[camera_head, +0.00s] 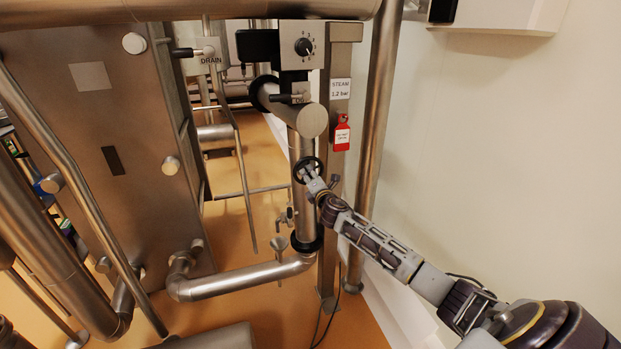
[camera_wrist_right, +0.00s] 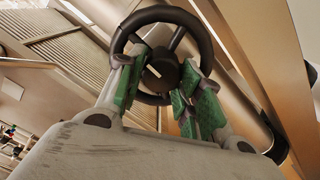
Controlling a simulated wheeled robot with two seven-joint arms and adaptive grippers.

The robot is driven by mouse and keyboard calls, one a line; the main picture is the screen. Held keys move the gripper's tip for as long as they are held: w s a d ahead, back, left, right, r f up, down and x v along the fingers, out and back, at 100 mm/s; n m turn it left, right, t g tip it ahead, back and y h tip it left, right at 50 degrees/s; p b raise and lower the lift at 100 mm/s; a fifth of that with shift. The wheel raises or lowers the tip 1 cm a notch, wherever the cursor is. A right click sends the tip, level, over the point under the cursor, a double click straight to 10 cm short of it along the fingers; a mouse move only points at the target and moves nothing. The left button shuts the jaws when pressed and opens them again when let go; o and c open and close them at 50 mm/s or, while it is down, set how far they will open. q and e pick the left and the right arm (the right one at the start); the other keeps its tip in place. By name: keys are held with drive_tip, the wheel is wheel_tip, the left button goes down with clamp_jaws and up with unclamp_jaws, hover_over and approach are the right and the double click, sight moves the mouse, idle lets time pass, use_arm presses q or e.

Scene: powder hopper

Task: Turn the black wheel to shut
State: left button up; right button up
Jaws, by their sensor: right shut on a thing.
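The black wheel (camera_head: 298,164) is a small handwheel on the vertical steel pipe, a little right of the middle of the head view. In the right wrist view its round rim, spokes and hub (camera_wrist_right: 163,70) show close up, and the rim (camera_wrist_right: 162,13) arches over my fingers. My right gripper (camera_head: 310,178) reaches in from the lower right and its fingers are at the wheel. In the right wrist view the green-padded fingers (camera_wrist_right: 162,86) are shut on the wheel around its hub. The fingers hide part of the wheel. My left gripper is not in view.
A red tag (camera_head: 342,133) and a STEAM 1.2 bar label (camera_head: 340,89) hang on the post just right of the wheel. A knob box (camera_head: 303,46) and DRAIN valve (camera_head: 207,55) are above. A large steel panel (camera_head: 100,140) stands left. Bare wall lies right.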

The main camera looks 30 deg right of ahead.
drive_tip(key=shift+f, duration=0.1)
drive_tip(key=o, duration=1)
drive_tip(key=shift+v, duration=6)
drive_tip(key=shift+a, duration=0.1)
